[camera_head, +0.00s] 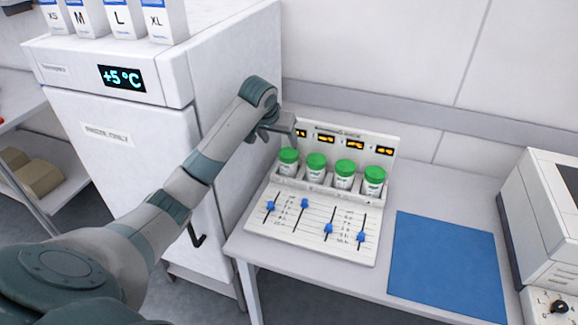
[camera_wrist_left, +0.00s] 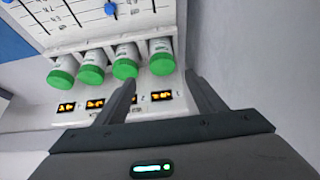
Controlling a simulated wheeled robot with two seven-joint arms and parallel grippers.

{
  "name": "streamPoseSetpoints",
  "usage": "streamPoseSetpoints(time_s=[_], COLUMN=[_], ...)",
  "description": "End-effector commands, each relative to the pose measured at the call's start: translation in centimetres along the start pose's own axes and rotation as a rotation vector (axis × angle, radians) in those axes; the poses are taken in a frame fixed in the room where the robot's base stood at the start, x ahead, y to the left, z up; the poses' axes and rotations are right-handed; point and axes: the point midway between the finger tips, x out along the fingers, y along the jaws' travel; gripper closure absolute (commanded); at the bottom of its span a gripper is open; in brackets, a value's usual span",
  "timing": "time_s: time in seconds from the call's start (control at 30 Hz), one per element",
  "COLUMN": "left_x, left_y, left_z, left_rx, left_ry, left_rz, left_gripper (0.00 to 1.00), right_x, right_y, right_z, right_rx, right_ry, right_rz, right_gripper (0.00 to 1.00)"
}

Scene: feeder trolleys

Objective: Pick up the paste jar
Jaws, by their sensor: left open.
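Several white jars with green lids stand in a row of slots in a white rack (camera_head: 320,222). Their labels are too small to read, so I cannot tell which is the paste jar. The leftmost jar (camera_head: 288,161) in the head view is nearest my left gripper (camera_head: 287,136); it also shows in the left wrist view (camera_wrist_left: 161,58). The other jars are the second (camera_head: 316,167), third (camera_head: 345,174) and rightmost (camera_head: 374,181). My left gripper is open and empty, above and behind the leftmost jar; its fingers (camera_wrist_left: 160,80) show apart in the wrist view. My right gripper is out of view.
Lit orange displays (camera_head: 355,144) line the rack's back panel; blue sliders (camera_head: 304,203) sit on its front. A white fridge (camera_head: 130,140) stands close on the left. A blue mat (camera_head: 446,262) lies bare to the right, beside a white machine (camera_head: 552,220). A wall is behind.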

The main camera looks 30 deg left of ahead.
Motion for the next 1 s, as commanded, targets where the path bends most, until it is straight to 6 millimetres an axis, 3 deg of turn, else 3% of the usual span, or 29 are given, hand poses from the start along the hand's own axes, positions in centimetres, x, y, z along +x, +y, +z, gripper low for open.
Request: streamPoseSetpoints(time_s=[0.27,0.8,1.0], left_x=[1.6,10.2,11.9], left_y=[0.0,0.0,0.0], left_z=[0.0,-0.1,-0.1], left_rx=[-0.001,-0.001,-0.001], left_ry=[-0.003,-0.003,-0.001], left_rz=[0.000,-0.001,0.000], left_gripper=[0.37,0.37,0.37], right_x=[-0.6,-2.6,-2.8], right_y=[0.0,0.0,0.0], right_z=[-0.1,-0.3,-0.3], right_rx=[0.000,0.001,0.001], right_ry=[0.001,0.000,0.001], right_rz=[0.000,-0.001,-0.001], right_gripper=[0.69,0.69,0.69])
